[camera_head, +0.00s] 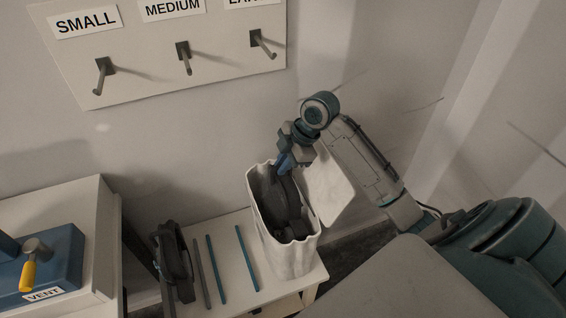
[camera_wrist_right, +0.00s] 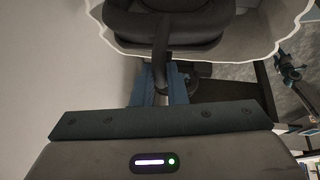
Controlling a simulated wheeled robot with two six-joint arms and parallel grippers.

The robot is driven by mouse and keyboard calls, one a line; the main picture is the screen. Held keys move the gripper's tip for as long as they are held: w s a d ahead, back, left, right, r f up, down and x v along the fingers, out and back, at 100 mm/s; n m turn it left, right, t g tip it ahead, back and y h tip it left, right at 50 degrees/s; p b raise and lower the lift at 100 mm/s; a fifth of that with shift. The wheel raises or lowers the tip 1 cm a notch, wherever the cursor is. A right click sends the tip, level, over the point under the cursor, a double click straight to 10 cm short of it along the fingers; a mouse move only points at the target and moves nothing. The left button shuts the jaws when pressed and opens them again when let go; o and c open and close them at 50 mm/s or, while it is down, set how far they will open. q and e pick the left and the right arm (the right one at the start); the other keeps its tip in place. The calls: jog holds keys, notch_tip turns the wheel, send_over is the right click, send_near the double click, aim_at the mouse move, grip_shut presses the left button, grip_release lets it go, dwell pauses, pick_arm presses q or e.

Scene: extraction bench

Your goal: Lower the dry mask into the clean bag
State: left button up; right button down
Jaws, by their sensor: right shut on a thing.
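The white bag (camera_head: 287,258) stands upright and open on a small bench in the head view. The dark mask (camera_head: 286,208) is inside the bag's mouth, with its upper part level with or just above the rim. My right gripper (camera_head: 285,164) is above the bag and shut on the mask's upper part. In the right wrist view, the blue fingers (camera_wrist_right: 160,88) close on a dark strap or stem of the mask (camera_wrist_right: 165,38), and the bag's wavy rim (camera_wrist_right: 237,61) curves around it. How deep the mask's lower end sits is hidden. My left gripper is not in view.
A second dark strapped item (camera_head: 174,262) stands at the bench's left end, beside several thin rods (camera_head: 216,270). A wall board (camera_head: 140,75) carries labelled pegs. A blue valve block (camera_head: 60,262) with a yellow handle sits on a box at left.

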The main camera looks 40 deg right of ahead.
jog(key=c, duration=1.4)
grip_release()
jog(key=shift+r, duration=0.1)
jog(key=shift+o, duration=0.2)
jog(key=b+v, duration=0.2)
jog(key=v, duration=0.8)
jog(key=shift+s+r, duration=0.2)
jog(key=shift+r, duration=0.15)
jog(key=shift+d, duration=0.1)
